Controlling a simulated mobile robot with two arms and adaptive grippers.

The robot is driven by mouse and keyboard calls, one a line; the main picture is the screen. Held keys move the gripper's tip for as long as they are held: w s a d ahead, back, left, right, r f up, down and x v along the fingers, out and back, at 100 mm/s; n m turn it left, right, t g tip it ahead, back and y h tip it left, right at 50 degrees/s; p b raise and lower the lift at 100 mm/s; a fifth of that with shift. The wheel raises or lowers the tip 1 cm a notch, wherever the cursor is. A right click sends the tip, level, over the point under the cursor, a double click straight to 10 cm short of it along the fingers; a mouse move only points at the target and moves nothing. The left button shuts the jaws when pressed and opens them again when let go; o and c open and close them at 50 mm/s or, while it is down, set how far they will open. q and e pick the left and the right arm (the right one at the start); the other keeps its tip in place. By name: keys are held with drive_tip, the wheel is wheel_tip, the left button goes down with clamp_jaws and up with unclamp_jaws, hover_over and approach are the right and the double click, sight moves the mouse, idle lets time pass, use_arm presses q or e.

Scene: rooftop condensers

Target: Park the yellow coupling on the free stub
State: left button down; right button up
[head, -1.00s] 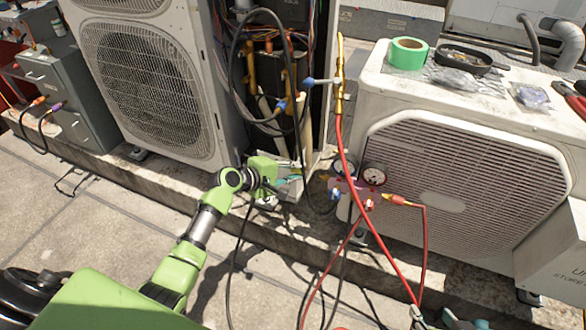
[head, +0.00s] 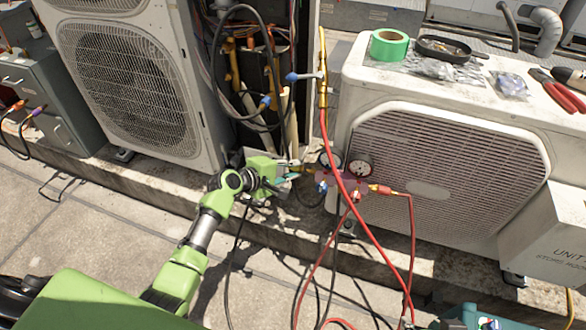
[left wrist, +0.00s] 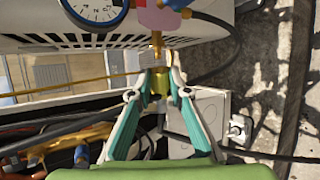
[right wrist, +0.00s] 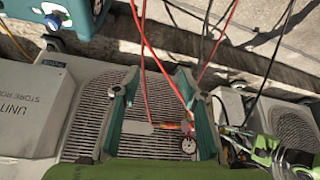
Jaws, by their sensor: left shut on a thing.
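My left gripper (head: 290,169) is at the left end of the pink gauge manifold (head: 340,180), in front of the gap between the two condensers. In the left wrist view its teal fingers (left wrist: 158,92) are shut on the yellow coupling (left wrist: 157,80). A narrow brass stub (left wrist: 157,42) comes down from the pink manifold body (left wrist: 160,17), in line with the coupling. I cannot tell whether they are joined or only touching. My right gripper (right wrist: 160,100) is open and empty, facing the right condenser's grille.
Red hoses (head: 352,180) hang across the front of the right condenser (head: 440,170). A black hose loop (head: 215,70) hangs by the open panel. Green tape (head: 389,44), a pan (head: 443,47) and red-handled pliers (head: 557,91) lie on top. A teal machine (head: 470,317) stands at the bottom.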

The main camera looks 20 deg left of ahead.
drive_tip(key=shift+s+d+f+g, duration=0.15)
drive_tip(key=shift+s+g, duration=0.15)
drive_tip(key=shift+s, duration=0.15)
drive_tip(key=shift+s+f, duration=0.1)
drive_tip(key=shift+s, duration=0.25)
drive_tip(key=shift+s+d, duration=0.1)
drive_tip(key=shift+s+f+g, duration=0.2)
drive_tip(key=shift+s+g, duration=0.1)
drive_tip(key=shift+s, duration=0.1)
drive_tip(key=shift+s+d, duration=0.2)
drive_tip(key=shift+s, duration=0.15)
use_arm(q)
drive_tip(key=shift+p, duration=0.3)
idle(0.5)
drive_tip(key=shift+d, duration=0.3)
use_arm(e)
drive_tip(key=shift+s+d+g, duration=0.1)
drive_tip(key=shift+s+g, duration=0.2)
drive_tip(key=shift+g, duration=0.1)
drive_tip(key=shift+s, duration=0.1)
